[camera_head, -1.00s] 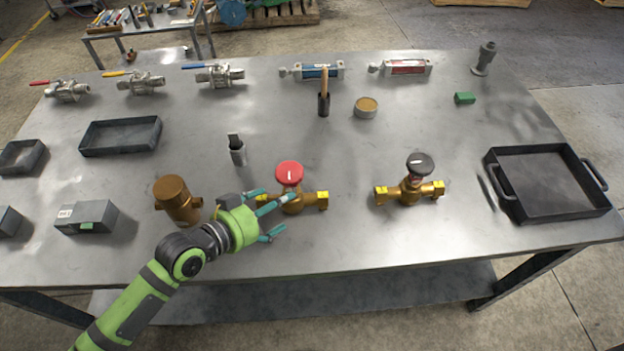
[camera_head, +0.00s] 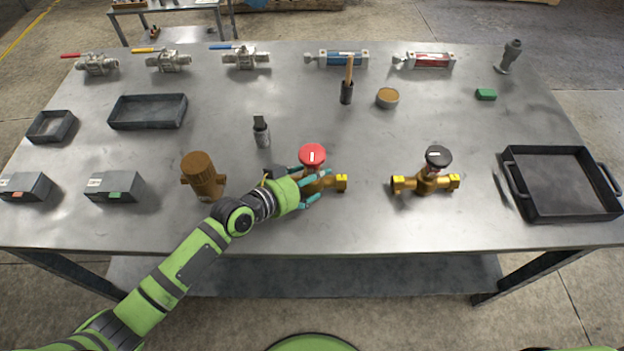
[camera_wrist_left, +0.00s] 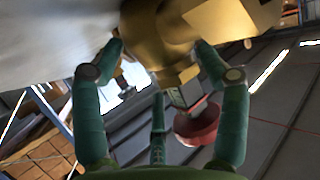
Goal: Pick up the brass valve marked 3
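A brass valve with a red handwheel (camera_head: 312,155) and yellow end tags stands near the front middle of the table. A second brass valve with a black handwheel (camera_head: 437,158) stands to its right. Each wheel has a small white mark, too small to read. My left gripper (camera_head: 318,186) is at the red-wheel valve, reaching in from the left. In the left wrist view its fingers (camera_wrist_left: 158,48) are spread on either side of the brass body (camera_wrist_left: 157,32), with the red wheel (camera_wrist_left: 197,125) beyond; firm contact cannot be told. My right gripper is out of view.
A brass fitting (camera_head: 203,177) stands just left of my left gripper, and a small dark-topped cylinder (camera_head: 262,133) behind it. A black tray (camera_head: 513,185) is at the right. Several lever valves and cylinders line the back. The table (camera_head: 400,228) is clear in front of the valves.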

